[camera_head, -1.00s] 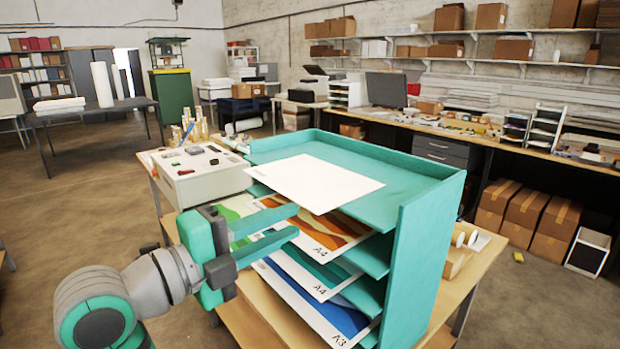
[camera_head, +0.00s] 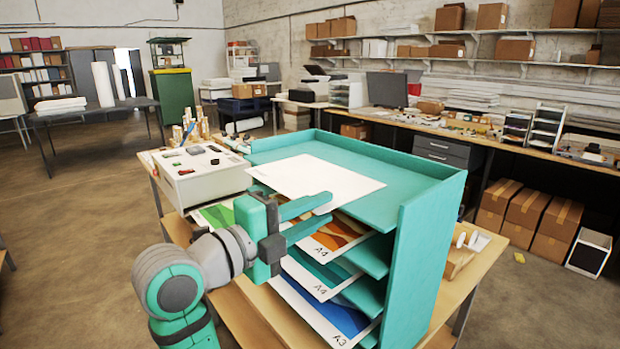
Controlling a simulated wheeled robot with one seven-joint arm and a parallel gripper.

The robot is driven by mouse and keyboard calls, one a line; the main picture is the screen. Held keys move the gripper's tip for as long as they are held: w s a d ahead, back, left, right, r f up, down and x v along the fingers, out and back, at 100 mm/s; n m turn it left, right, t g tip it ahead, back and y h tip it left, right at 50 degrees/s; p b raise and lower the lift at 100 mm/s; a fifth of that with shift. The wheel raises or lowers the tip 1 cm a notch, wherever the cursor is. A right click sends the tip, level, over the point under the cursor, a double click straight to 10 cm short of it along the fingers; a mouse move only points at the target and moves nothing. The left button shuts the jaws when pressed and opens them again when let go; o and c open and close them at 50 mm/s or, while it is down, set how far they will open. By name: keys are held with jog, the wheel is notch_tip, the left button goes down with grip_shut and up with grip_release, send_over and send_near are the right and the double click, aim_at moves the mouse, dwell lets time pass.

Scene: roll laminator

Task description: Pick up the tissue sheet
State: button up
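A blank white sheet (camera_head: 312,180), which I take for the tissue sheet, lies flat on the top shelf of the teal rack (camera_head: 425,250). Its front edge sticks out past the shelf. My gripper (camera_head: 320,212) is at that front edge, with its two teal fingers apart, one above the other. The upper fingertip overlaps the sheet's edge in the picture. I cannot tell whether the fingers touch the sheet or whether the edge lies between them.
Printed sheets marked A4 (camera_head: 322,247) and A3 (camera_head: 335,318) stick out of the lower shelves, below my gripper. The white laminator (camera_head: 200,172) stands left of the rack on the wooden table. The rack has raised back and side walls.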

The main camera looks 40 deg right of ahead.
grip_shut()
